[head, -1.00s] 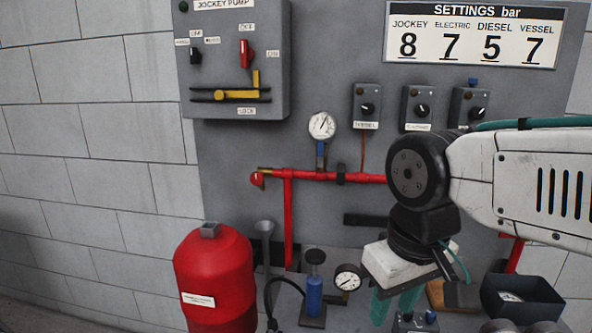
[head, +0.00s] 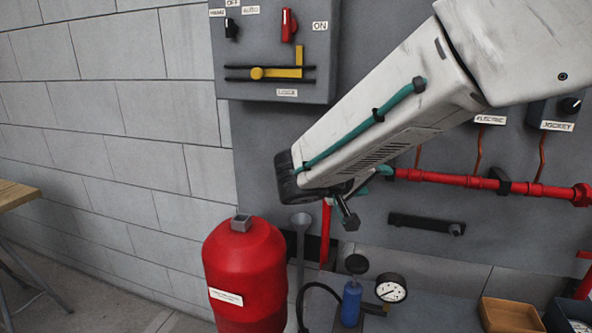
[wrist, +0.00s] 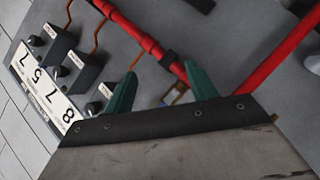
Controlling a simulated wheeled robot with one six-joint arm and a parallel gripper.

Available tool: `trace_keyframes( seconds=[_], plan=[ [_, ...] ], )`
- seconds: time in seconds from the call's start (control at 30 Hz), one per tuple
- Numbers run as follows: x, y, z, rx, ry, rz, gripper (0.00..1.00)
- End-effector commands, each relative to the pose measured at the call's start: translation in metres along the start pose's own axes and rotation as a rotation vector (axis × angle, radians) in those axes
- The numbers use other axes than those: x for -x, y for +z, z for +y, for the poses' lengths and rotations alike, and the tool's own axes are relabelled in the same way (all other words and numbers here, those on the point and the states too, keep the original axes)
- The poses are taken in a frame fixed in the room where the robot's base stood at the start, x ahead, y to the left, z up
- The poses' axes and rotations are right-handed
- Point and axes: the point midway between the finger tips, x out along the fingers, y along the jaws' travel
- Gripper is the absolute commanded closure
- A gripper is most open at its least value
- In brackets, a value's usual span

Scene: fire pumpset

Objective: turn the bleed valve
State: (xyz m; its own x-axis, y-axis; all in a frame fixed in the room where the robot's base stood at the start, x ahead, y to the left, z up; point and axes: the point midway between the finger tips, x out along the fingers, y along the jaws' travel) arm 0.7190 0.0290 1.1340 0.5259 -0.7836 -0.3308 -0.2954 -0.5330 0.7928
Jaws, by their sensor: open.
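The red pipe (head: 450,179) runs across the grey panel. Its left end, where a red knob on a brass fitting showed earlier, is hidden behind my arm in the head view, so I cannot see the bleed valve clearly. In the wrist view my gripper (wrist: 160,80) is open and empty, its two teal fingers spread. They point toward the panel, close to the red pipe (wrist: 140,35) in the picture. A small blue and brass fitting (wrist: 175,96) shows between the fingers, partly covered by the gripper body; I cannot tell whether they touch.
A red tank (head: 245,275) stands at lower left. A blue hand pump (head: 351,303) and a gauge (head: 391,289) stand below the pipe. A dark bar (head: 425,224) juts from the panel. A wooden table (head: 15,195) is far left.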

Motion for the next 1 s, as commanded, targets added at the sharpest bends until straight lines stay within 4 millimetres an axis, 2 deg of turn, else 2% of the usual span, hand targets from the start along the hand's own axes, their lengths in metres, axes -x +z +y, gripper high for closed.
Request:
trace_keyframes(
  seconds=[0.03,0.13,0.23,0.33,0.47,0.8,1.0],
  plan=[
    [0.012,-0.025,-0.031,-0.004,0.012,0.107,0.43],
    [0.038,-0.064,-0.077,-0.049,0.015,0.3,0.43],
    [0.062,-0.088,-0.116,-0.085,-0.008,0.446,0.43],
    [0.08,-0.102,-0.14,-0.111,-0.033,0.537,0.43],
    [0.085,-0.11,-0.151,-0.125,-0.047,0.583,0.43],
    [0.041,-0.138,-0.151,-0.127,-0.046,0.583,0.43],
    [0.025,-0.149,-0.151,-0.127,-0.047,0.583,0.43]
  ],
)
